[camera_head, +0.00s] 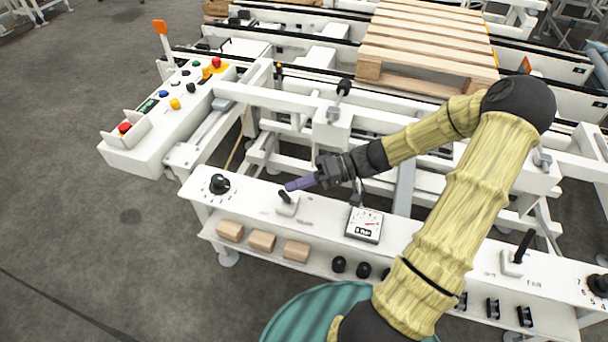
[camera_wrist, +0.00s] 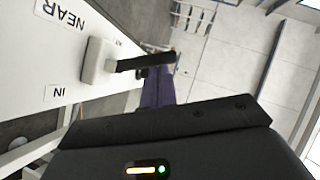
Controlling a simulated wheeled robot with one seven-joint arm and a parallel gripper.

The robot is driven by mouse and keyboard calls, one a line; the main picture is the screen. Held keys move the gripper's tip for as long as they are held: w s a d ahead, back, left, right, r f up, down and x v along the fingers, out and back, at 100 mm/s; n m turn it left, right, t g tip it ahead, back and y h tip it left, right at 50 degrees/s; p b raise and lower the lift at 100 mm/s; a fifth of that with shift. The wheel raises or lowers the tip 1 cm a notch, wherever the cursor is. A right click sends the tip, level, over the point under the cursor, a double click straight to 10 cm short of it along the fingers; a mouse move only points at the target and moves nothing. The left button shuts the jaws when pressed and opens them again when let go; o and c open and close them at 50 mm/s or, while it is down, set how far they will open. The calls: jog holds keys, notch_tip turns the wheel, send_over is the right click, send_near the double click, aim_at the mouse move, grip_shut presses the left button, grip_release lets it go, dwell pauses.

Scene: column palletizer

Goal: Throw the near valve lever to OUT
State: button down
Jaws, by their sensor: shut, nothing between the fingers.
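The near valve lever (camera_head: 285,196) is a short black handle on a white block (camera_head: 288,207), on the white bench shelf in front of me. In the head view the handle leans to the left. In the wrist view the black handle (camera_wrist: 142,63) sticks out of its white block beside the printed words NEAR and IN; no OUT label is legible. My gripper (camera_head: 292,185) has purple fingers, shut and empty, just above and beside the handle. In the wrist view the fingers (camera_wrist: 158,90) are close to the handle's tip; I cannot tell whether they touch.
A black knob (camera_head: 219,184) stands left of the lever and a square gauge (camera_head: 364,225) to its right. A second black-handled lever (camera_head: 524,245) is at the right end. Wooden blocks (camera_head: 262,240) lie on the lower shelf. A button panel (camera_head: 165,110) and a pallet (camera_head: 425,40) are behind.

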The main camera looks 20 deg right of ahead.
jog(key=shift+r, duration=0.1)
jog(key=w+p+v, duration=0.2)
jog(key=p+v, duration=0.1)
jog(key=v, duration=1)
jog(key=shift+w+r, duration=0.25)
jog(key=shift+w, duration=0.05)
jog(key=shift+a, duration=0.1)
